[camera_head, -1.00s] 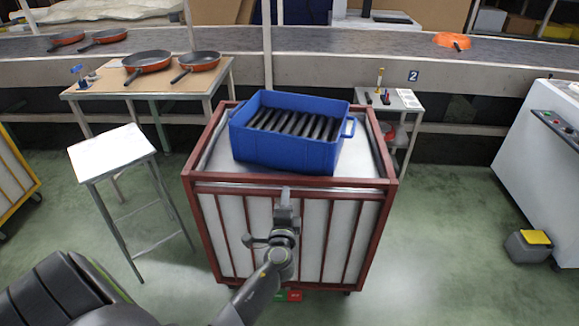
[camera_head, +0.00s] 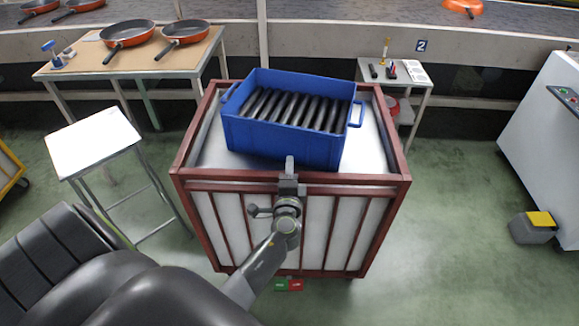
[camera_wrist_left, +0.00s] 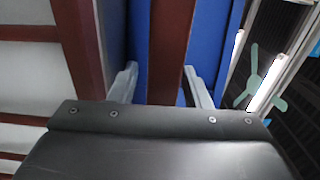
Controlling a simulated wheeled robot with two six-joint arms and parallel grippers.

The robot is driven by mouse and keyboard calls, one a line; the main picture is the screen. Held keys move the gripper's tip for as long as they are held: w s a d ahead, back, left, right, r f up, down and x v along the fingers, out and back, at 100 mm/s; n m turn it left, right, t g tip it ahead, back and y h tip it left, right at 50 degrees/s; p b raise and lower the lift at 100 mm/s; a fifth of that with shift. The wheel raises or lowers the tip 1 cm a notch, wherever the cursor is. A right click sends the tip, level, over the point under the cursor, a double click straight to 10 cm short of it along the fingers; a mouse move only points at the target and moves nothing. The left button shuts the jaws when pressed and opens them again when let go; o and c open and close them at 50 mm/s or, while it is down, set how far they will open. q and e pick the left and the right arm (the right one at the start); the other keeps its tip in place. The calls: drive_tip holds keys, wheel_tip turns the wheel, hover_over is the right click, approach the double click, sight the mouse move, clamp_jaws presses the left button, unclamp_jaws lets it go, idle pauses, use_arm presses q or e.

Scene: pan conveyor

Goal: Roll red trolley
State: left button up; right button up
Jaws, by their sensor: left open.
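The red trolley (camera_head: 180,176) stands in the middle of the head view, with a red frame, pale side panels and a metal top. A blue crate (camera_head: 285,147) holding several dark bars sits on its top. My left gripper (camera_head: 290,172) is at the middle of the trolley's near top rail. In the left wrist view, its two fingers (camera_wrist_left: 160,85) are open, one on each side of a red rail (camera_wrist_left: 170,45). I cannot tell whether they touch it. The blue crate shows beyond. My right gripper is not in view.
A white-topped stool (camera_head: 92,141) stands left of the trolley. A table with pans (camera_head: 100,62) is behind it, and a small side table (camera_head: 408,74) stands behind right. A grey pedal bin (camera_head: 532,228) and white machine are at right. Green floor (camera_head: 450,245) between is clear.

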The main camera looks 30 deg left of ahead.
use_arm(q)
clamp_jaws()
drive_tip(key=shift+w, duration=0.1)
idle(0.3)
